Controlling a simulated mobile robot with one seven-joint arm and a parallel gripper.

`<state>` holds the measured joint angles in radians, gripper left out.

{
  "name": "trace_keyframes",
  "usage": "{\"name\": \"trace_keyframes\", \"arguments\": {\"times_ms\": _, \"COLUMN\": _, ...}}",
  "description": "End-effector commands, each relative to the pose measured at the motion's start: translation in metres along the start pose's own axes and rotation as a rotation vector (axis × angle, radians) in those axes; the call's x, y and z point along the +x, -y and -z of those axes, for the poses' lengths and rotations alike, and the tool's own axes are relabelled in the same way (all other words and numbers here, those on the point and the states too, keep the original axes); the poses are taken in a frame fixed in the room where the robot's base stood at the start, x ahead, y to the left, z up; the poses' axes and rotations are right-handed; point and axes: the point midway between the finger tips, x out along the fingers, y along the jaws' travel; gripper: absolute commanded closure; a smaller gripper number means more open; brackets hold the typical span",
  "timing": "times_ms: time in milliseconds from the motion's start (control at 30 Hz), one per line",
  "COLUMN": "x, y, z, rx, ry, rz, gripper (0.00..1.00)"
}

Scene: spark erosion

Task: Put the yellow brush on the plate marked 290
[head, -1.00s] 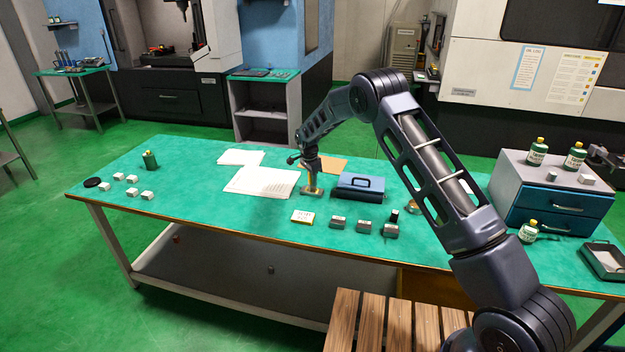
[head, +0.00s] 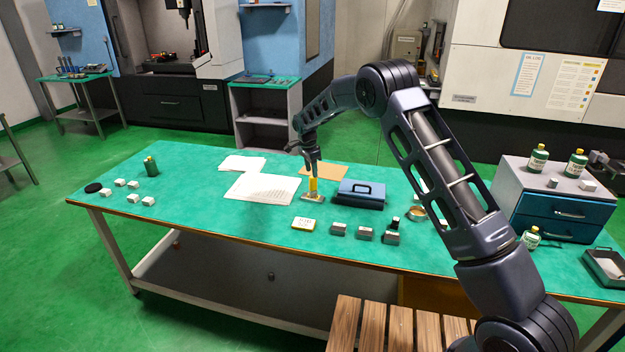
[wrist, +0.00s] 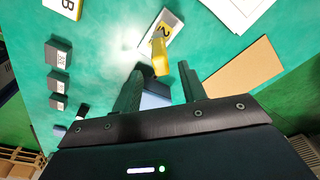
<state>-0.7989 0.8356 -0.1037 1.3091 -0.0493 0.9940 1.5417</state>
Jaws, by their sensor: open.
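The yellow brush (head: 313,185) stands upright on a small pale plate (head: 313,199) on the green table. In the wrist view the brush (wrist: 160,57) covers part of the plate (wrist: 172,24); a black "2" shows on the plate and the rest of the marking is hidden. My gripper (head: 313,166) is open just above the brush. In the wrist view the brush lies between and beyond the fingertips of my gripper (wrist: 161,68), and neither finger is seen pressing on it.
A blue case (head: 360,193) stands close right of the plate. A yellow-edged card (head: 303,224) and several marked grey blocks (head: 339,229) lie in front. Paper sheets (head: 262,189) lie to the left and a brown sheet (head: 328,171) lies behind. A grey cabinet (head: 505,190) stands at right.

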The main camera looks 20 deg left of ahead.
Motion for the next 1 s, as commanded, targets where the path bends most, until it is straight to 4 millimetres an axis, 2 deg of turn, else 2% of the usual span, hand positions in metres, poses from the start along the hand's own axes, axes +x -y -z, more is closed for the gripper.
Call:
{"name": "trace_keyframes", "arguments": {"times_ms": 33, "x": -0.009, "y": 0.0, "z": 0.0, "rx": 0.0, "ry": 0.0, "rz": 0.003, "gripper": 0.58}}
{"name": "trace_keyframes", "arguments": {"times_ms": 200, "x": -0.027, "y": 0.001, "z": 0.001, "rx": 0.0, "ry": -0.001, "rz": 0.002, "gripper": 0.58}}
{"name": "trace_keyframes", "arguments": {"times_ms": 533, "x": -0.035, "y": 0.0, "z": 0.001, "rx": 0.0, "ry": -0.001, "rz": 0.001, "gripper": 0.58}}
{"name": "trace_keyframes", "arguments": {"times_ms": 633, "x": -0.042, "y": -0.004, "z": 0.007, "rx": -0.004, "ry": 0.001, "rz": 0.004, "gripper": 0.58}}
{"name": "trace_keyframes", "arguments": {"times_ms": 767, "x": -0.066, "y": -0.02, "z": 0.033, "rx": -0.021, "ry": 0.008, "rz": 0.016, "gripper": 0.58}}
{"name": "trace_keyframes", "arguments": {"times_ms": 1000, "x": -0.133, "y": -0.08, "z": 0.099, "rx": -0.092, "ry": 0.022, "rz": 0.052, "gripper": 0.58}}
